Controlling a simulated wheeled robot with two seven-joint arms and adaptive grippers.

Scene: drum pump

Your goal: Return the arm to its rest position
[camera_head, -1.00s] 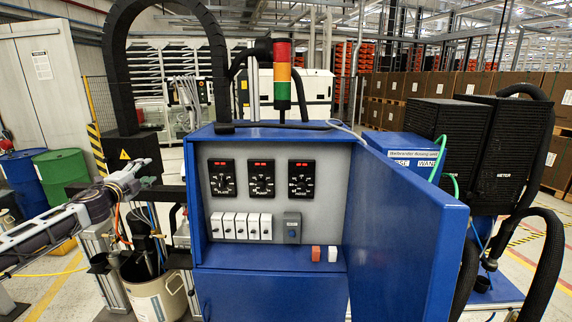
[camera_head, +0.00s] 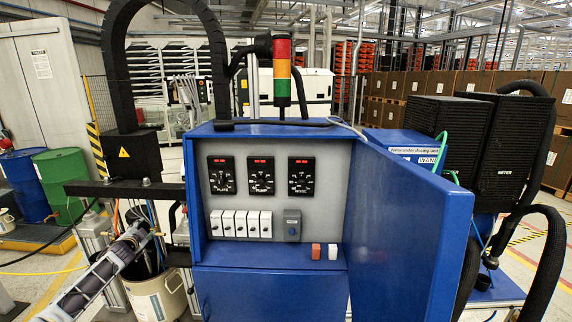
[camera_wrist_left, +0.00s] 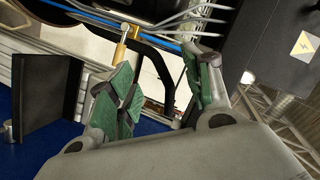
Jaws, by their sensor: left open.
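My left arm (camera_head: 98,272) comes in from the lower left of the head view. My left gripper (camera_head: 150,233) is at its end, beside the left side of the blue cabinet and above the pale bucket (camera_head: 157,300). In the left wrist view the left gripper (camera_wrist_left: 165,88) shows its two green-padded fingers spread apart, with nothing held between them. My right gripper is out of view.
The blue cabinet (camera_head: 270,282) stands in the middle with its blue door (camera_head: 405,225) swung open to the right. A dark post with a black box (camera_head: 132,155) and hoses stands behind the gripper. Green (camera_head: 60,182) and blue (camera_head: 25,185) drums stand at the far left.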

